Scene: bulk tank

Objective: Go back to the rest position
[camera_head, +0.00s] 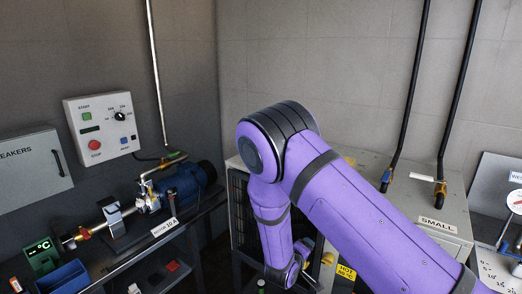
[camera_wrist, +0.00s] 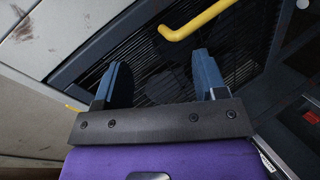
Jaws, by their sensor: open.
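My purple arm crosses the middle and lower right of the head view, bent at a dark elbow joint, with the forearm hanging down in front of a grey cabinet (camera_head: 425,205).
At left are a blue motor and pump (camera_head: 185,185) on a bench, a control box (camera_head: 102,127) with buttons, and a blue bin (camera_head: 62,282). Two black hoses (camera_head: 407,100) drop onto the cabinet top. A white panel with a gauge (camera_head: 514,200) stands at right.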

